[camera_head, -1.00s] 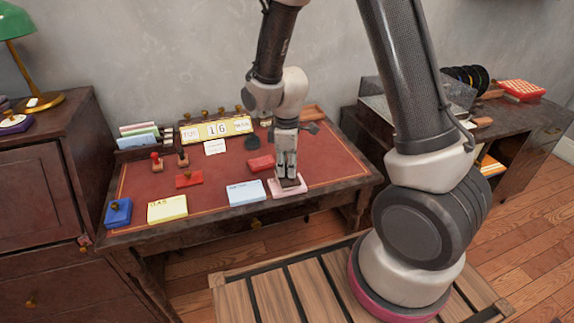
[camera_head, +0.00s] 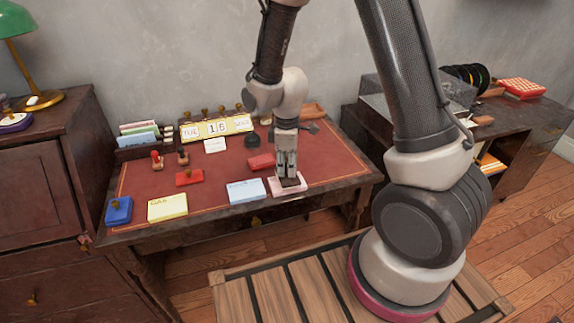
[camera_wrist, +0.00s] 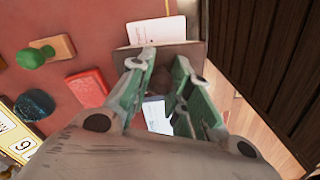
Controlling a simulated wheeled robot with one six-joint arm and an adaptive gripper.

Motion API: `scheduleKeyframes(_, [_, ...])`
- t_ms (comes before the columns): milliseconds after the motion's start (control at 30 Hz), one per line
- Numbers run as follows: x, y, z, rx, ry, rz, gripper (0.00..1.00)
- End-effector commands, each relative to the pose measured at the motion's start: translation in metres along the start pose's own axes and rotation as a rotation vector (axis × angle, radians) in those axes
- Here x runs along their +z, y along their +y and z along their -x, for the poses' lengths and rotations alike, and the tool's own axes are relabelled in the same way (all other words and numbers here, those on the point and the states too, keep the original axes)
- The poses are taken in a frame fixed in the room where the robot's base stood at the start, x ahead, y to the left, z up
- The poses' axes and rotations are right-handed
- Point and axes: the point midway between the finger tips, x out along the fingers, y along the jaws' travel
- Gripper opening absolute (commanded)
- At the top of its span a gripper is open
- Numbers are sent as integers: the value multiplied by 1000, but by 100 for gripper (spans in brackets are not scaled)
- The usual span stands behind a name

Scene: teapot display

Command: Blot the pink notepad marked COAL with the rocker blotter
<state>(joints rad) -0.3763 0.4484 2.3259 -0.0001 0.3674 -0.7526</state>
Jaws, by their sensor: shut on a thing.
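The pink notepad (camera_head: 301,187) lies near the front edge of the desk, right of a pale blue notepad (camera_head: 246,190). Its marking cannot be read. My gripper (camera_head: 287,174) points down over it, shut on the rocker blotter (camera_head: 291,182), a dark brown block. The blotter sits over the notepad and appears to touch it, hiding part of it. In the wrist view, my gripper's fingers (camera_wrist: 164,92) hold the brown blotter (camera_wrist: 186,51) between them. A pale part of the pink notepad (camera_wrist: 157,30) shows beyond the blotter.
A red block (camera_head: 261,162) and a dark round pot (camera_head: 252,141) lie behind. A green-knobbed wooden piece (camera_wrist: 45,52) shows in the wrist view. A yellow notepad (camera_head: 167,207), a blue piece (camera_head: 118,211) and a calendar (camera_head: 190,133) stand to the left. Bare desk lies right of the notepad.

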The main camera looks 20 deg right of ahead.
Motion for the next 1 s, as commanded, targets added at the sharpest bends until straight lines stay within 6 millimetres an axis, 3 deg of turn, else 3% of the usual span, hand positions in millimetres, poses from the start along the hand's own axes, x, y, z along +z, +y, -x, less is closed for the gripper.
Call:
scheduleKeyframes(333, [0, 1, -2, -7, -4, -1, 0])
scheduleKeyframes(700, [-4, 11, -2, -168, -69, -2, 0])
scheduleKeyframes(1000, [-5, 12, -1, -196, -79, 1, 0])
